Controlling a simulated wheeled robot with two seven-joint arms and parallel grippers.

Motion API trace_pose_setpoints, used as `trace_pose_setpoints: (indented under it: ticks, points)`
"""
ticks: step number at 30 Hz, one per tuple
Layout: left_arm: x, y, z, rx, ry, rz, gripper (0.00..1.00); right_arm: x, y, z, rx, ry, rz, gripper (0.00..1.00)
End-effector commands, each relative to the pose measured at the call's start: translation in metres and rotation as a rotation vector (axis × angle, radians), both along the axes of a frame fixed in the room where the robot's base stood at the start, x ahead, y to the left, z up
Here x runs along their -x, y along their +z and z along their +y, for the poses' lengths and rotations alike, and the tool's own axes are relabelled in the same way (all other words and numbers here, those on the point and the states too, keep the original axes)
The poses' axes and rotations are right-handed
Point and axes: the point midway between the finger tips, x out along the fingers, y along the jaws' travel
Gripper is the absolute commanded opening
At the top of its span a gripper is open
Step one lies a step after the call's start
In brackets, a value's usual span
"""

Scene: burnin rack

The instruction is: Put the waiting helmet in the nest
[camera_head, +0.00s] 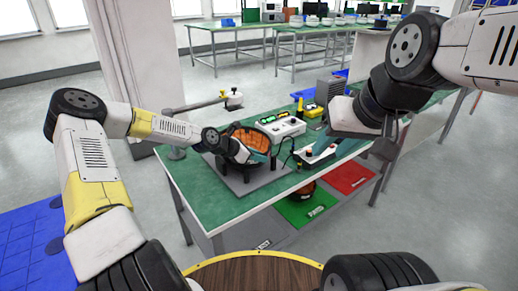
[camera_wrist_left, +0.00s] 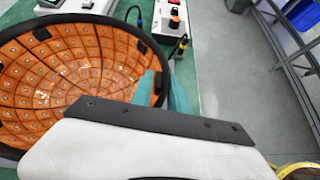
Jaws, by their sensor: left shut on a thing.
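The helmet (camera_head: 247,133), an open shell with an orange gridded inside and a black rim, sits hollow side up at the dark ring-shaped nest on a grey base plate (camera_head: 240,188). I cannot tell whether it rests fully in the nest. Its orange inside (camera_wrist_left: 65,70) fills the left of the left wrist view. My left gripper (camera_head: 262,146) is shut on the helmet's rim at its right side; its teal fingers (camera_wrist_left: 165,92) show there in the left wrist view. My right gripper (camera_head: 347,146) is over the table's right part; its jaw opening is unclear.
White control boxes (camera_head: 281,127) with cables stand behind and right of the nest on the green table. A lamp-like arm (camera_head: 200,104) stands at the left. Below, a shelf holds a green mat (camera_head: 308,208), a red mat (camera_head: 350,178) and another orange-and-black object (camera_head: 303,190).

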Motion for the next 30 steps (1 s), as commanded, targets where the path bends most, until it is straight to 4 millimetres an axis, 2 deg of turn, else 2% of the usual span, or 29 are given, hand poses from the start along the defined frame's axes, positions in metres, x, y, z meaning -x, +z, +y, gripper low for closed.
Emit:
trace_pose_setpoints:
  ticks: [1,2,4,5,17,30]
  points:
    - [0.000,-0.001,0.000,0.000,0.000,-0.002,0.00,0.000,0.000,0.000,0.000,0.000,0.000,0.36]
    - [0.000,-0.002,0.000,-0.001,0.000,0.001,0.26,0.000,0.000,0.000,0.000,0.000,0.000,0.36]
    - [0.000,-0.001,0.000,0.000,0.000,0.000,0.40,0.000,0.000,0.000,0.000,0.000,0.000,0.36]
    - [0.000,-0.001,0.000,0.000,0.000,0.000,0.42,0.000,0.000,0.000,0.000,0.000,0.000,0.36]
    - [0.002,0.004,0.004,0.001,0.002,0.001,0.42,0.000,0.000,0.000,0.000,0.000,0.000,0.36]
    - [0.040,0.053,0.064,0.000,0.004,0.001,0.42,0.000,0.000,0.000,0.000,0.000,0.000,0.36]
